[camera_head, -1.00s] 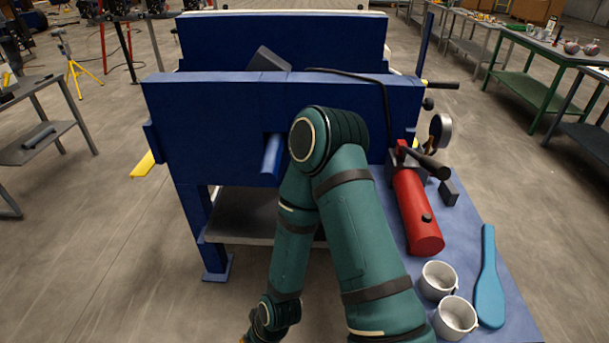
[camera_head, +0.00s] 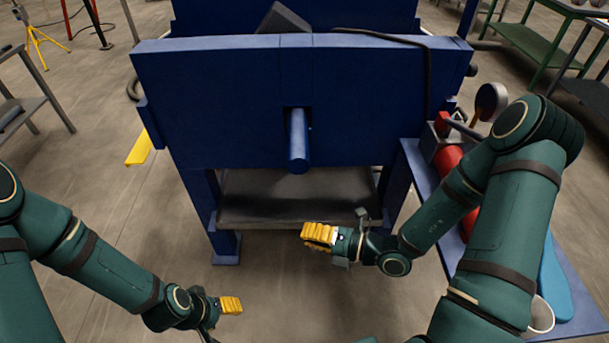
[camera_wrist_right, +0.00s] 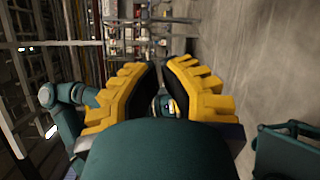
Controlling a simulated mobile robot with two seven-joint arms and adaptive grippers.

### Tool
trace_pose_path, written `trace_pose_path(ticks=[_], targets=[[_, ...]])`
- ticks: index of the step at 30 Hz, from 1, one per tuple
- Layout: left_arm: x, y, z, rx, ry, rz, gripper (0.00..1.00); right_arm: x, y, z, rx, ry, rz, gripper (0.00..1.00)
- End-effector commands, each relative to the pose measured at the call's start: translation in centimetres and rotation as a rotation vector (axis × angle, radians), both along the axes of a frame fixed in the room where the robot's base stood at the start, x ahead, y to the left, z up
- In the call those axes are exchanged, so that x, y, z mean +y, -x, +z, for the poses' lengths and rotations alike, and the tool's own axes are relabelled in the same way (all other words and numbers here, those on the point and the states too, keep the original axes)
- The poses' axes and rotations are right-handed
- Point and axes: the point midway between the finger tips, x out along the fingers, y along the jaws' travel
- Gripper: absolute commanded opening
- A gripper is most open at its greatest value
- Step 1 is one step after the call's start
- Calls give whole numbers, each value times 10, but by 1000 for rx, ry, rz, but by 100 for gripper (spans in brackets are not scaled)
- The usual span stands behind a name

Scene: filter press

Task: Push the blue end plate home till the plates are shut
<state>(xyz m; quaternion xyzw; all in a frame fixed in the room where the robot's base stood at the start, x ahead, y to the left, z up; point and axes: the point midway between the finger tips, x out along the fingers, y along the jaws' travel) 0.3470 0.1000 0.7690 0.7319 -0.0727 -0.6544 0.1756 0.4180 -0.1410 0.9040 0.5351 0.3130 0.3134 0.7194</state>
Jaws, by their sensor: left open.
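A broad blue plate (camera_head: 215,105) stands upright across the front of the press, with a blue cylinder (camera_head: 298,142) sticking out of its middle toward me. Another blue plate (camera_head: 355,14) stands behind it. I cannot tell which is the end plate, and the gap between them is mostly hidden. My right gripper (camera_head: 308,236) is below and in front of the cylinder, apart from the press; in the right wrist view its yellow fingers (camera_wrist_right: 160,68) are apart with nothing held. My left gripper (camera_head: 238,305) is open and empty, lower and further left.
A grey tray (camera_head: 265,208) lies under the press. At right, a blue side table (camera_head: 452,238) holds a red cylinder (camera_head: 448,160), a white cup (camera_head: 541,316) and a blue paddle-shaped thing (camera_head: 556,280), partly behind my right arm.

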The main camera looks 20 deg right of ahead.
Motion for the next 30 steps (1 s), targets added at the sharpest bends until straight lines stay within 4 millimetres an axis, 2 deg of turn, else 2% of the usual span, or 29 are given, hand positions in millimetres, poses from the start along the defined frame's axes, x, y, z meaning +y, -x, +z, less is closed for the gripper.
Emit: trace_pose_path(ticks=[1,3,6,9,14,27,30], targets=[[0,1,-1,1,0,0,55,-19,-13,4,25,-64,-111,0],[0,1,-2,2,0,-1,55,-41,-26,10,49,-143,-238,0],[0,1,-2,2,0,-2,55,-65,-37,15,63,-216,-358,0],[0,1,-2,2,0,-2,55,-75,-43,17,66,-251,-412,0],[0,1,-5,3,0,-2,55,-69,-57,17,66,-258,-420,0],[0,2,-17,5,1,-5,55,-28,-130,16,65,-255,-417,0],[0,2,-20,4,1,-6,55,-33,-146,16,64,-253,-421,0]])
